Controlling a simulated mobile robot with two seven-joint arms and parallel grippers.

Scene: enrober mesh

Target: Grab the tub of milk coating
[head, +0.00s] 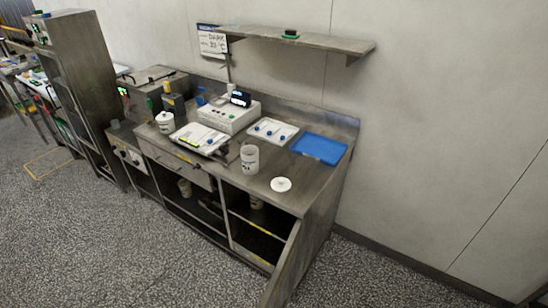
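Several white tubs are in the head view, and their labels are too small to tell which one holds milk coating. An open tub (249,160) stands upright on the steel counter, with a white round lid (281,184) lying to its right. A second tub (165,122) stands at the counter's left part, seemingly lidded. Neither of my grippers is in view.
The steel counter (317,184) holds a white machine (229,116), a white tray (273,130) and a blue tray (320,149). A cabinet door (285,264) stands open at the front right. A wall shelf (320,43) hangs above. The speckled floor in front is clear.

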